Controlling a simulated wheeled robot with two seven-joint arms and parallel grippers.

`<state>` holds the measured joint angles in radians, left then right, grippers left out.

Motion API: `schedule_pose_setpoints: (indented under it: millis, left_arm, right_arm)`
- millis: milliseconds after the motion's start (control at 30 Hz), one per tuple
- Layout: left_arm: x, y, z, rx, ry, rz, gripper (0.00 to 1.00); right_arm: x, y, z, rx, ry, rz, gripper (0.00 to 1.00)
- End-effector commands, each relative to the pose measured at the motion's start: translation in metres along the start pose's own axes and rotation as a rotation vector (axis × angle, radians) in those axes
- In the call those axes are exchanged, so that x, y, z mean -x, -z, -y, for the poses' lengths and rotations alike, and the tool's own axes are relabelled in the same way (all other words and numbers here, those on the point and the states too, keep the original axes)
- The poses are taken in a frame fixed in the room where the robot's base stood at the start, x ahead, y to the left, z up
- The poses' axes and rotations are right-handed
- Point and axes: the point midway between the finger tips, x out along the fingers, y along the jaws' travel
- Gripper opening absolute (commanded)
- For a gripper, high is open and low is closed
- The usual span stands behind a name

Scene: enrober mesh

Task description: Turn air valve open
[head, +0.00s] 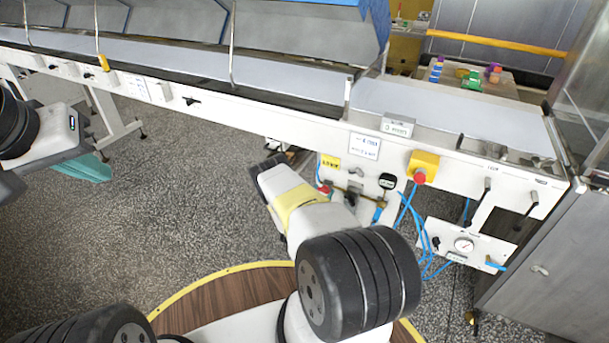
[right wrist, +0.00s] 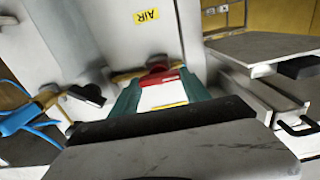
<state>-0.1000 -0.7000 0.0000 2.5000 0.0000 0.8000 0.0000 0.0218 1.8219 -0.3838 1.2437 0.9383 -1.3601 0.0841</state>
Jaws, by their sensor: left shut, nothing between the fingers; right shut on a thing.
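The air valve's red handle (right wrist: 165,80) sits between the teal fingers of my right gripper (right wrist: 158,95) in the right wrist view; the gripper is shut on it. A yellow AIR label (right wrist: 146,16) is on the white panel just beyond. In the head view a bit of red handle (head: 324,189) shows below the yellow label (head: 330,162), beside my right forearm, which hides most of that gripper. The valve body is largely hidden, and I cannot tell its setting. My left gripper (head: 92,170) shows as teal fingers low at the far left, away from the valve, shut and empty.
The white conveyor frame (head: 240,120) runs above the valve panel. A red button on a yellow box (head: 420,176), blue hoses (head: 407,210) and a gauge panel (head: 464,245) lie to the right. A metal cabinet (head: 545,265) stands far right. Floor (head: 150,220) is clear at left.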

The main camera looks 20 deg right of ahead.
Motion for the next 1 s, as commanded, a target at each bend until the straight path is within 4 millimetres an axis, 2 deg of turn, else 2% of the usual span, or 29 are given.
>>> schedule_pose_setpoints:
  millis: [100,133,200,233,567,667,1000]
  left_arm:
    - [0.0,0.0,0.0,0.0,0.0,0.0,0.0]
    - [0.0,0.0,0.0,0.0,0.0,0.0,0.0]
    - [0.0,0.0,0.0,0.0,0.0,0.0,0.0]
    - [0.0,0.0,0.0,0.0,0.0,0.0,0.0]
    - [0.0,0.0,0.0,0.0,0.0,0.0,0.0]
    - [0.0,0.0,0.0,0.0,0.0,0.0,0.0]
    - [0.0,0.0,0.0,0.0,0.0,0.0,0.0]
  right_arm:
    - [0.001,-0.001,0.0,-0.002,0.0,0.002,0.14]
    - [0.001,-0.001,0.0,-0.002,0.0,0.002,0.6]
    - [0.001,-0.001,0.0,-0.002,0.0,0.002,0.74]
    - [0.001,-0.001,0.0,-0.001,0.0,0.002,0.76]
    - [0.003,-0.001,0.0,0.0,0.0,0.002,0.76]
    - [0.012,-0.001,0.001,0.0,0.0,0.003,0.76]
    - [0.067,-0.001,0.001,0.0,0.0,0.003,0.76]
